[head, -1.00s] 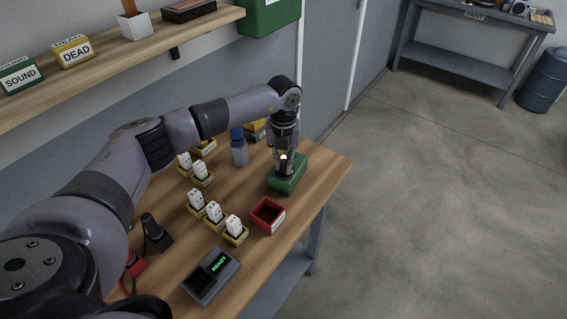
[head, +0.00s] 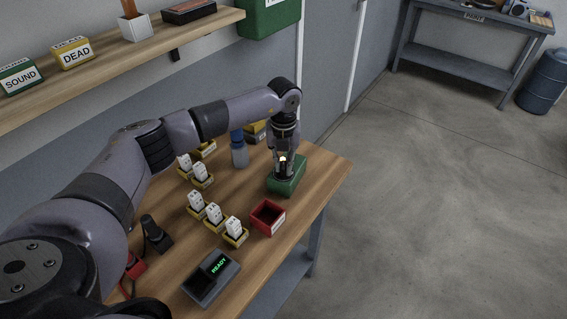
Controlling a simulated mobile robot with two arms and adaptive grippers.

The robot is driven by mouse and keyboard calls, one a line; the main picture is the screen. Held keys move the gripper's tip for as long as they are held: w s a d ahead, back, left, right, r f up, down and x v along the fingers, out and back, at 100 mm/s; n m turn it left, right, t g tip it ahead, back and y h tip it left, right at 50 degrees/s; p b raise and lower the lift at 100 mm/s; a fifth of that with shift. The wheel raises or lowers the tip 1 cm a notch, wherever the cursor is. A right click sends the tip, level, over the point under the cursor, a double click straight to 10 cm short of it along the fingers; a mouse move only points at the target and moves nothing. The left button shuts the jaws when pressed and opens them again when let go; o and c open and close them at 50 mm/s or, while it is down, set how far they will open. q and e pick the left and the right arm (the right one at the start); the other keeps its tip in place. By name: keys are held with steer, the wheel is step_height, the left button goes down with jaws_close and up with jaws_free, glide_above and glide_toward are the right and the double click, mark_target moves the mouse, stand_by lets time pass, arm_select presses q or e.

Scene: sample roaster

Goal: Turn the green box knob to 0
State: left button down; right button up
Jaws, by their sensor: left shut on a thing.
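The green box (head: 287,182) stands on the wooden bench near its right end. My left gripper (head: 284,170) points down over the top of the green box and is shut on its knob. The knob is mostly hidden between the fingers, so its setting and any scale marks cannot be read. A small orange-white light (head: 282,158) shows at the fingers. My right gripper is not in view.
A red open bin (head: 268,217) stands just in front of the green box. Several white blocks in yellow holders, a blue-capped bottle (head: 239,152) and a device reading READY (head: 211,278) share the bench (head: 321,172). A shelf (head: 120,62) runs above.

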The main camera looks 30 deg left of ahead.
mark_target(283, 165)
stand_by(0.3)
arm_select(q)
steer(key=c, duration=1.6)
jaws_free()
step_height(283, 165, up, 12)
steer(key=shift+r, duration=0.1)
steer(key=shift+o, duration=0.6)
